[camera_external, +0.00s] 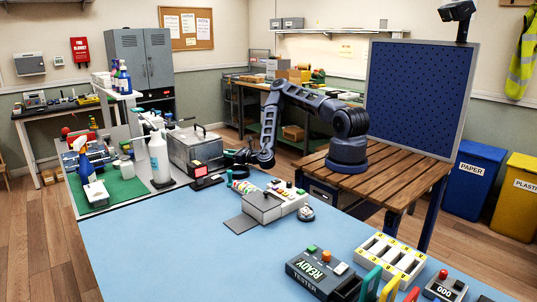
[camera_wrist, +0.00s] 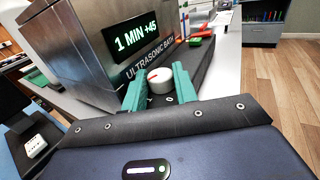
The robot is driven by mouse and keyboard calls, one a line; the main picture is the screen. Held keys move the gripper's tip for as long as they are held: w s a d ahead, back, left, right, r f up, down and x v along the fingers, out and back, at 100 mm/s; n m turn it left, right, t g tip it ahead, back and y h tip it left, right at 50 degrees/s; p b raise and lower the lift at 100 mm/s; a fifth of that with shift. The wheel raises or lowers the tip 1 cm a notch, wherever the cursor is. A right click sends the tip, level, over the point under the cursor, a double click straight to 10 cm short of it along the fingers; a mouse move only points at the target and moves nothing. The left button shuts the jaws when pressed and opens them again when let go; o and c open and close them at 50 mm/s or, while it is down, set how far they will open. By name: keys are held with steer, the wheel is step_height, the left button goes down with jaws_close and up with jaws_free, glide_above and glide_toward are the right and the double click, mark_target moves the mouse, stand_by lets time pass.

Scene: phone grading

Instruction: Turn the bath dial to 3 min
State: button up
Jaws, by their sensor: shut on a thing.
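The ultrasonic bath (camera_external: 194,146) is a grey metal box at the back left of the blue table. In the wrist view its display (camera_wrist: 136,36) reads "1 MIN +45". The bath dial (camera_wrist: 160,85) is a round white knob with a red mark on top, in front of the bath's lettered face. My gripper (camera_wrist: 159,79) has its two teal fingers on either side of the dial and is shut on it. In the external view my gripper (camera_external: 233,156) is at the bath's right side, where the dial is hidden.
A grey box with coloured buttons (camera_external: 272,203) is nearer, and the tester (camera_external: 322,274) is at the front. The blue table's left front is clear.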

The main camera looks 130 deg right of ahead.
steer(key=shift+m+g+h, duration=0.4)
steer(key=shift+m+g, duration=0.3)
steer(key=shift+g, duration=0.3)
steer(key=o, duration=1)
steer(key=shift+c, duration=0.2)
steer(key=shift+w+a, duration=0.1)
steer(key=shift+n+t+y, duration=1.2)
steer(key=shift+n+t, duration=0.3)
steer(key=shift+t, duration=0.6)
steer(key=shift+s+n+t+y, duration=0.2)
steer(key=shift+n+t+y, duration=0.2)
steer(key=shift+n+t, duration=0.1)
